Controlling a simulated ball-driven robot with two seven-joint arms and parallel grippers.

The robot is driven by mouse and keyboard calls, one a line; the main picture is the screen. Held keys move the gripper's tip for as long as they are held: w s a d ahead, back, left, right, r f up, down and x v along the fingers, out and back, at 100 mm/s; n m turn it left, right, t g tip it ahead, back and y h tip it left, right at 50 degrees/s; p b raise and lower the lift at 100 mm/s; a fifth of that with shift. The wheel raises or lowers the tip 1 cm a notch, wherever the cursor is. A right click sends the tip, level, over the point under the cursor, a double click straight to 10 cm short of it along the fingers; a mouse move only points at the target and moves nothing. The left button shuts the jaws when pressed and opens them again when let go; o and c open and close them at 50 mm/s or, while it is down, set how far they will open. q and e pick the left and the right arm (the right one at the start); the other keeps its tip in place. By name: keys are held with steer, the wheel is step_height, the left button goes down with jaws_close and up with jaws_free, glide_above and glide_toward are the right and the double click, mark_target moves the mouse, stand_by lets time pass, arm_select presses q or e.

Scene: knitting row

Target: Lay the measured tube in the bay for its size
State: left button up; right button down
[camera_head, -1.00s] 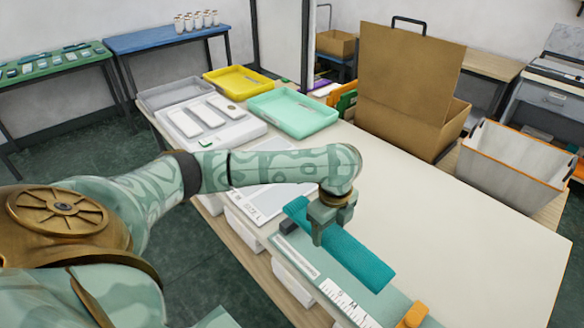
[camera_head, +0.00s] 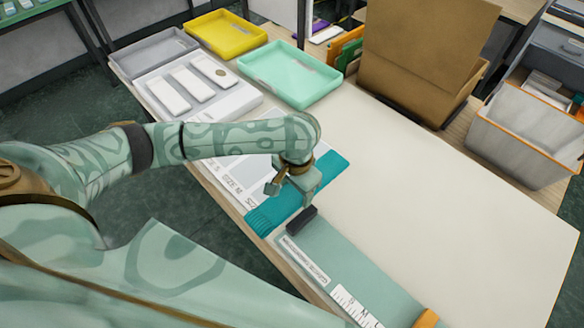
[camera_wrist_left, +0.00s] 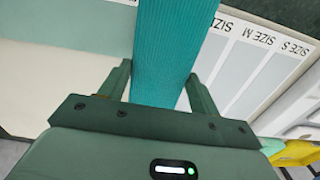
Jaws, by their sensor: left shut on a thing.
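The teal ribbed tube (camera_head: 265,219) is gripped across its middle by my left gripper (camera_head: 298,190). In the left wrist view the tube (camera_wrist_left: 175,40) runs between the two fingers of the gripper (camera_wrist_left: 160,85). The pale size board (camera_head: 228,172) lies partly under my forearm; its strips show SIZE M and SIZE S labels in the left wrist view (camera_wrist_left: 252,62). The tube is over or beside its near end; I cannot tell whether it touches. The green measuring board (camera_head: 350,262) has a ruler, a dark end block (camera_head: 301,220) and an orange piece (camera_head: 427,319). My right gripper is out of view.
A mint tray (camera_head: 291,96), a yellow tray (camera_head: 226,51) and a grey tray (camera_head: 126,63) stand at the back left. A white holder (camera_head: 155,90) has white slabs. A cardboard box (camera_head: 425,55) and a pale bin (camera_head: 530,130) stand behind. The table's right (camera_head: 430,200) is clear.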

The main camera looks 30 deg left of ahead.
arm_select(q)
steer(key=w, duration=0.1)
steer(key=w+a+f+b, duration=0.2)
steer(key=shift+w+f, duration=0.2)
steer(key=shift+w, duration=0.05)
steer(key=w+a+f+b, duration=0.1)
steer(key=w+f+b, duration=0.1)
steer(key=w+a+f+b, duration=0.1)
steer(key=w+f, duration=0.1)
steer(key=w, duration=0.1)
steer(key=w+a+f+b, duration=0.2)
steer(key=shift+w+f+b, duration=0.3)
steer(key=shift+w+f, duration=0.1)
steer(key=shift+w+a+f, duration=0.3)
steer(key=shift+w+f, duration=0.05)
step_height(320, 180, down, 3)
steer(key=b, duration=0.2)
steer(key=shift+f+b, duration=0.2)
steer(key=shift+b, duration=0.1)
steer(key=shift+w+r, duration=0.1)
steer(key=shift+r, duration=0.05)
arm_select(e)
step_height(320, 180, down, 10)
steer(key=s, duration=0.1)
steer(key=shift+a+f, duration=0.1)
